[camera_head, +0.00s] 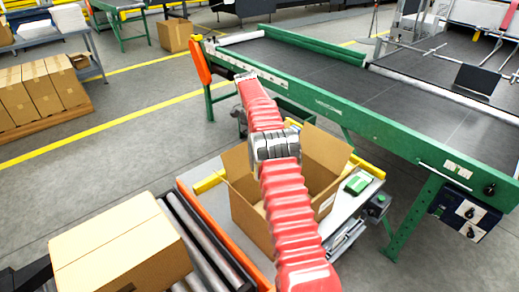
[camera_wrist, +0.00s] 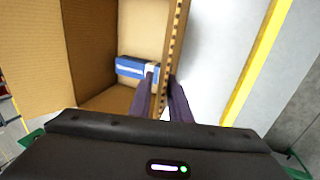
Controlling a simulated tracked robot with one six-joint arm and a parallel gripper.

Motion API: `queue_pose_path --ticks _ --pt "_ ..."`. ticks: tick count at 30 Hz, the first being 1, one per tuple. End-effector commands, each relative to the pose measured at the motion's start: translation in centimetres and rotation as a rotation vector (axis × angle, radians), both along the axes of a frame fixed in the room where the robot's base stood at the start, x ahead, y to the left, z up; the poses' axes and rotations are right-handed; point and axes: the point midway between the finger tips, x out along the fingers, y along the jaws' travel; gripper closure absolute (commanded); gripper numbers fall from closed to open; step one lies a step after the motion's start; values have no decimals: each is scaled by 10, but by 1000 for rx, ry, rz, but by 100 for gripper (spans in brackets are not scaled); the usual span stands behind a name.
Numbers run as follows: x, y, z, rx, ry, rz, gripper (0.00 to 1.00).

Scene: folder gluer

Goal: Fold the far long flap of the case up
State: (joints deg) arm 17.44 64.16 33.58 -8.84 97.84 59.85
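The case (camera_head: 258,222) is an open brown cardboard box on the work stand, partly hidden behind my red-sleeved arm. One flap (camera_head: 325,146) rises at its far right side. In the wrist view, a blue and white carton (camera_wrist: 130,67) lies inside the case, and a wide flap (camera_wrist: 32,60) spreads out at left. A cardboard panel with a corrugated edge (camera_wrist: 176,35) runs down towards my gripper (camera_wrist: 161,80). Its two dark fingers are apart, one on each side of this edge; whether they touch it cannot be told. My gripper cannot be made out in the head view.
A closed carton (camera_head: 125,250) sits on the rollers (camera_head: 205,243) at the left. A green pack (camera_head: 357,184) lies on the stand right of the case. A green-framed conveyor (camera_head: 340,108) stands just behind.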

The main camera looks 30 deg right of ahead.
Motion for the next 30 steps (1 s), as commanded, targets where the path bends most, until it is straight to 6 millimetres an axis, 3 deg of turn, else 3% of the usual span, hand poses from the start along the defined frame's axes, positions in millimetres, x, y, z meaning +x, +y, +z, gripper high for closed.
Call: queue_pose_path --ticks 17,30 --pt "1 1 4 -2 -9 2 78" --pt "6 44 56 4 -107 43 78"
